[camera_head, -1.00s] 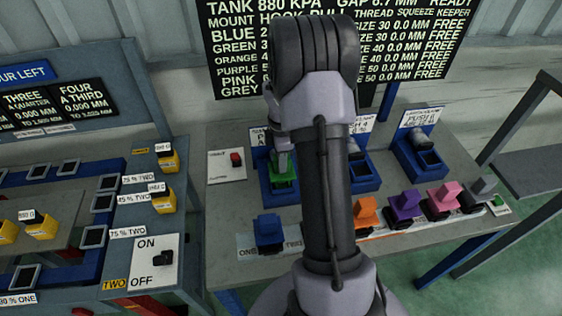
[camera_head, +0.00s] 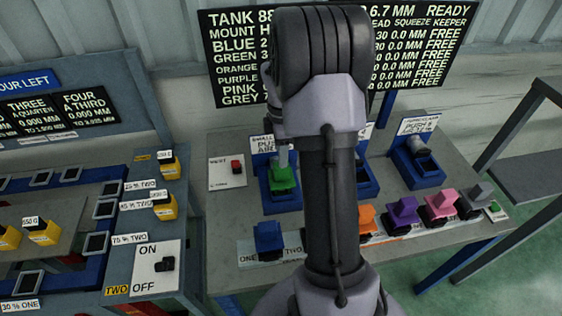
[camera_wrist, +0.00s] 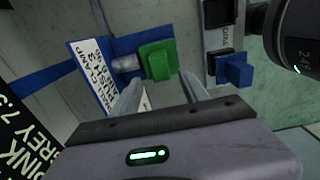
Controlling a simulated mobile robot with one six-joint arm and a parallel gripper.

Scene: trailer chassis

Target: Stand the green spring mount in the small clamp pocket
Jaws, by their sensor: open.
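The green spring mount (camera_head: 283,181) sits in the blue small clamp pocket (camera_head: 282,205) below a sign, its tab pointing up. In the wrist view the green mount (camera_wrist: 158,62) lies just beyond my fingertips, with a grey clamp cylinder (camera_wrist: 126,63) at its left. Whether it is fully seated I cannot tell. My gripper (camera_wrist: 161,84) is open, its two fingers apart and nothing held between them. In the head view my arm hides part of the bench, and a grey finger shows just above the mount.
Blue (camera_head: 268,236), orange (camera_head: 365,217), purple (camera_head: 404,211), pink (camera_head: 441,204) and grey mounts stand along the bench front. Another clamp pocket (camera_head: 418,168) is at the right, and one is partly behind my arm. A red button (camera_head: 237,168) is left of the small clamp.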

